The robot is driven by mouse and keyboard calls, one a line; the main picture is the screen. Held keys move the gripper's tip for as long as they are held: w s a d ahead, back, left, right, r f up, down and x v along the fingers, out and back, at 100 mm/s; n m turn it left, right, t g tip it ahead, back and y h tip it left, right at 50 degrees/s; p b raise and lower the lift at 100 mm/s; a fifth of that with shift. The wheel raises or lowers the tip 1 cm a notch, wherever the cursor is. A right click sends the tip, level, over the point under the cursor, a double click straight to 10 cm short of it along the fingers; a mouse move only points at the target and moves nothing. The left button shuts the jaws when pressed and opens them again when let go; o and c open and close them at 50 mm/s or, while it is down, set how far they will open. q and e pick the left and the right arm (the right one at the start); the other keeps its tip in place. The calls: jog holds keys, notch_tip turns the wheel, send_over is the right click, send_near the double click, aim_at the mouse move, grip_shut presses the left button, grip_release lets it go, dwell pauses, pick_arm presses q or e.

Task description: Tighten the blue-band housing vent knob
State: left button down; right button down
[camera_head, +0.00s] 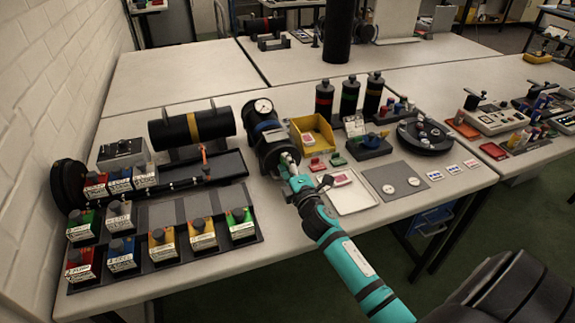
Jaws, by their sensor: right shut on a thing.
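The blue-band housing (270,142) is a dark cylinder lying on the table, with a blue band (265,127) around it and a round white gauge on top. Its near end faces my right arm. My right gripper (286,161) reaches in from the lower right and is at that near end, shut on what appears to be the vent knob. The knob is small and mostly hidden by the fingers, so its setting cannot be seen. My left gripper is not in view.
A yellow-band cylinder (197,126) lies to the left, behind a dark rail. Racks of coloured labelled blocks stand at the front left. A yellow bin (314,146), white tray (351,193) and dark round carousel (425,137) are to the right. Dark upright bottles stand behind.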

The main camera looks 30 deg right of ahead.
jog(key=m, duration=0.4)
jog(key=shift+m, duration=0.3)
jog(key=shift+m+p, duration=0.85)
jog(key=shift+m, duration=1.65)
jog(key=c, duration=1.1)
grip_release()
